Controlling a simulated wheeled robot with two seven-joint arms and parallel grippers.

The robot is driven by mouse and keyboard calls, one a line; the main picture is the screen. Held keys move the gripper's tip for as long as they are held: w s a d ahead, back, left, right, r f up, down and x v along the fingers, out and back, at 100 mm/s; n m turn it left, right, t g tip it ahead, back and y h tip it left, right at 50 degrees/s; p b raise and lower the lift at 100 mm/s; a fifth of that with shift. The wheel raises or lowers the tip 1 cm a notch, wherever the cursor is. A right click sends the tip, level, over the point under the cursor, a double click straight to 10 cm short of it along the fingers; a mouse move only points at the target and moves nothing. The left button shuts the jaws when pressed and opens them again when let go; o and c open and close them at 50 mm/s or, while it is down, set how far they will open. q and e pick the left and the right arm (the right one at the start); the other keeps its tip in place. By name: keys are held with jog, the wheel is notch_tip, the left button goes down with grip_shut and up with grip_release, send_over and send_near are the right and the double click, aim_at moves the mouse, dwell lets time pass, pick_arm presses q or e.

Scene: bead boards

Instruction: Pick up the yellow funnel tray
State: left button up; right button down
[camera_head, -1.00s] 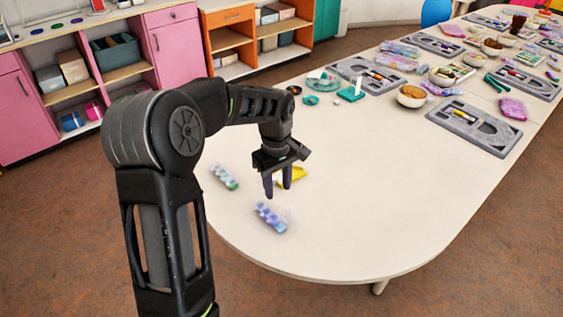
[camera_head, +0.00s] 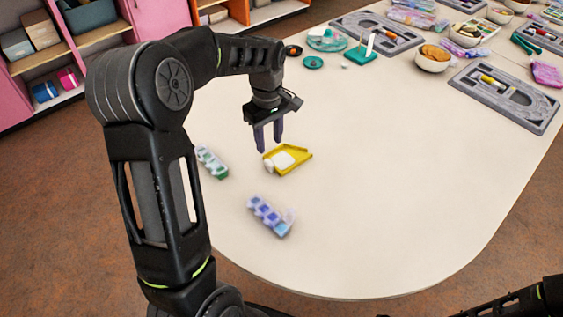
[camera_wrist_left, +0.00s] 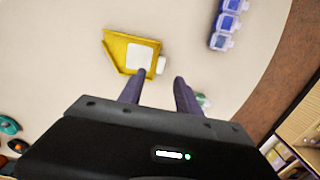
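The yellow funnel tray (camera_head: 304,157) lies on the table near its left end, with a white piece (camera_head: 280,160) in it. In the left wrist view the yellow funnel tray (camera_wrist_left: 114,45) lies ahead of the fingertips, a little left of the middle. My left gripper (camera_head: 269,148) points down above the table, just behind and left of the tray. In the wrist view its two fingers (camera_wrist_left: 159,84) stand apart with nothing between them. My right gripper is out of view; part of my right arm shows at the bottom right.
A green-lidded bead box (camera_head: 211,161) is left of the tray and a blue-purple bead box (camera_head: 270,215) is in front of it. Teal dishes (camera_head: 313,62), bowls (camera_head: 433,60) and grey bead boards (camera_head: 507,96) stand further back. The table's middle is clear.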

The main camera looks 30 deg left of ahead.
aim_at(270, 162)
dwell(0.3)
pick_arm(q)
jog(key=shift+f, duration=1.3)
jog(key=shift+s+f+p, duration=0.1)
jog(key=shift+f+p, duration=0.35)
jog(key=shift+f, duration=2.2)
jog(key=shift+d, duration=0.1)
grip_shut()
